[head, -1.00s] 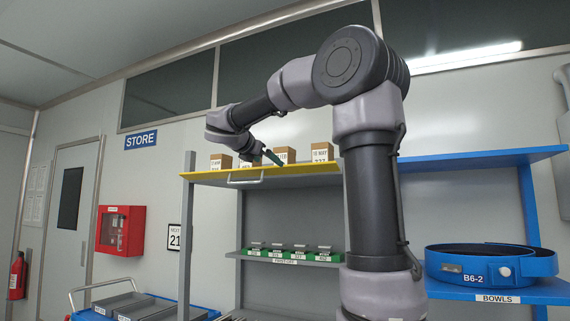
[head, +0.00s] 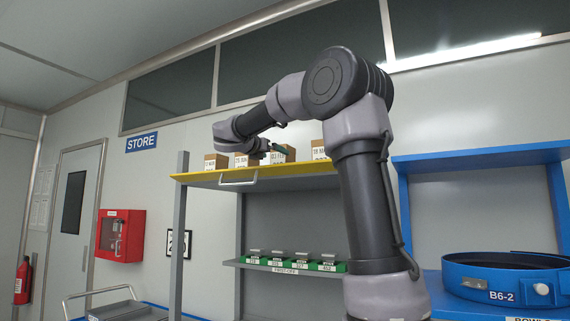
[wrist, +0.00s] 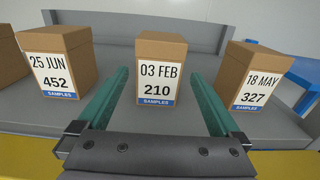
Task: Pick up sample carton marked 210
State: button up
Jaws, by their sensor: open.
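The sample carton marked 210 (wrist: 160,68) is a brown box with a white label reading 03 FEB and a blue SAMPLES band. It stands upright in the middle of the wrist view. My gripper (wrist: 159,92) is open, with one green finger to the left and one to the right of this carton's front. I cannot tell how far the fingers reach along its sides. In the head view my gripper (head: 277,150) is at the row of cartons on the yellow-edged top shelf (head: 205,180), and the labels there are too small to read surely.
Carton 452 (wrist: 57,62) stands to the left and carton 327 (wrist: 247,76) to the right, with gaps between. Another carton shows at the far left edge. A grey back panel (wrist: 110,22) rises behind. Below is a shelf of green bins (head: 300,265). A blue rack (head: 480,157) stands to the right.

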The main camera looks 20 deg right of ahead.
aim_at(283, 158)
jog(key=x, duration=0.8)
jog(key=shift+w+d+f, duration=0.1)
jog(key=shift+w+f, duration=0.05)
jog(key=shift+f, duration=0.05)
jog(key=shift+r, duration=0.1)
grip_shut()
